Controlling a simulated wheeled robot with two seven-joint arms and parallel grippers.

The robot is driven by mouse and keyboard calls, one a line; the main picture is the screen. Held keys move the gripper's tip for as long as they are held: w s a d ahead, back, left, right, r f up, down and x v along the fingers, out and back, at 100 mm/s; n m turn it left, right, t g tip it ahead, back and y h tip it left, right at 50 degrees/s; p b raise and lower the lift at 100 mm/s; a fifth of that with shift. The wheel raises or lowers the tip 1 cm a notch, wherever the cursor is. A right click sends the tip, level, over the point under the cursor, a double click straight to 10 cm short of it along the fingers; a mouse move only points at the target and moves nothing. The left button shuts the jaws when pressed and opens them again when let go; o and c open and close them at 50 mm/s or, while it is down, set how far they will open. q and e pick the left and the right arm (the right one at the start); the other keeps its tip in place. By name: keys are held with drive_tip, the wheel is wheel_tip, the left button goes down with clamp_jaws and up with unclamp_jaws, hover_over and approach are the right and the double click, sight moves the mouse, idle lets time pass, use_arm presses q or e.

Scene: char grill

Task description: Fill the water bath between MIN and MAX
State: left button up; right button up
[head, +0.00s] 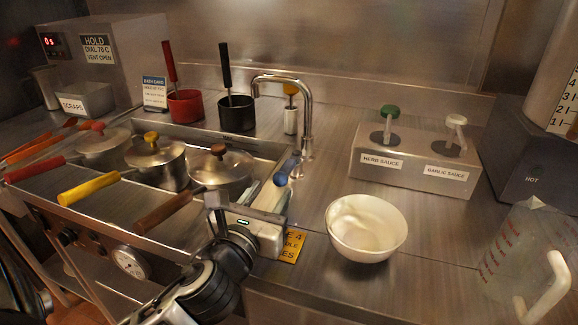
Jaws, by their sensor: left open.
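The steel water bath (262,149) is sunk in the counter, with three lidded pots in it: red-handled (103,146), yellow-handled (156,164) and brown-handled (221,172). The pots hide most of its inside; I cannot read the water level or MIN and MAX marks. A curved steel tap (307,110) stands at the bath's right rear, its spout over the bath. Its blue lever (288,168) points toward me. My left gripper (250,200) is open at the bath's front right corner, close to the blue lever; I cannot tell whether it touches. My right gripper is out of view.
A white bowl (366,228) and a clear measuring jug (525,255) stand on the right counter. A sauce dispenser box (415,168) is behind the bowl. Red (186,106) and black (236,113) ladle pots stand behind the bath, beside a bath card (154,93).

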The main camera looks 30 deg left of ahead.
sight(292, 160)
use_arm(q)
drive_tip(key=x, duration=1)
drive_tip(key=shift+d+p, duration=0.1)
drive_tip(key=shift+p, duration=0.2)
